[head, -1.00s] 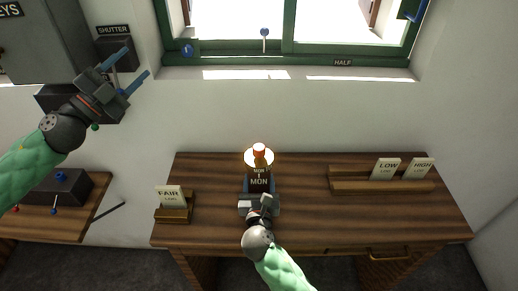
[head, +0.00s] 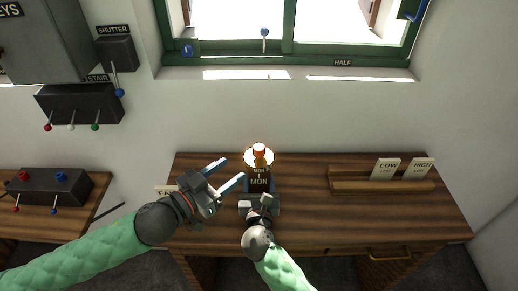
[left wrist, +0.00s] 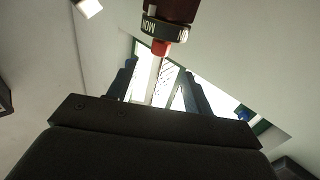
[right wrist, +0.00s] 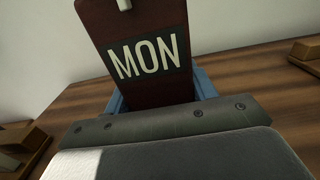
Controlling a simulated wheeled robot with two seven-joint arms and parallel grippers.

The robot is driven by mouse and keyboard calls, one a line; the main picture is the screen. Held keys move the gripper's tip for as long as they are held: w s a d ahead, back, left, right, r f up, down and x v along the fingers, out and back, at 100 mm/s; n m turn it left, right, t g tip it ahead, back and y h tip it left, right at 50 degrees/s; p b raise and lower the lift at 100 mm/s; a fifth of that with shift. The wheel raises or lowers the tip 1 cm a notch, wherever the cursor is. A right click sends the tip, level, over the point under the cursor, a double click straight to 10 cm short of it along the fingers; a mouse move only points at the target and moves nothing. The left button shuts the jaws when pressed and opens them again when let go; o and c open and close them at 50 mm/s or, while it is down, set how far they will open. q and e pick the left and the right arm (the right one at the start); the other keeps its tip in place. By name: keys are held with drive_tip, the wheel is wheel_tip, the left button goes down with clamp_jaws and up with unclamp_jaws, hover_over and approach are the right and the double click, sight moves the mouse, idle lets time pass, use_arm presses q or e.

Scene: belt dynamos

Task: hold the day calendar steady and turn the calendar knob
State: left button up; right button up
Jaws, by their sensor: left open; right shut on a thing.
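The day calendar (head: 259,181) stands on the wooden desk and reads MON. Its orange-red knob (head: 259,148) is on top, above a pale disc. My right gripper (head: 261,200) is shut on the calendar's lower body from the front; the right wrist view shows the dark red calendar body (right wrist: 147,55) between its blue fingers. My left gripper (head: 232,173) is open and empty, just left of the calendar, fingers pointing up and right towards it. In the left wrist view the red knob (left wrist: 160,48) shows beyond the open fingers, apart from them.
A card holder (head: 350,180) with LOW and HIGH cards stands on the right of the desk (head: 310,220). The FAIR card (head: 165,190) is partly hidden behind my left gripper. Lever boxes, including the STAIR box (head: 78,104), are on the left wall.

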sight(254, 153)
use_arm(q)
drive_tip(key=shift+x, duration=5.65)
drive_tip(key=c, duration=1)
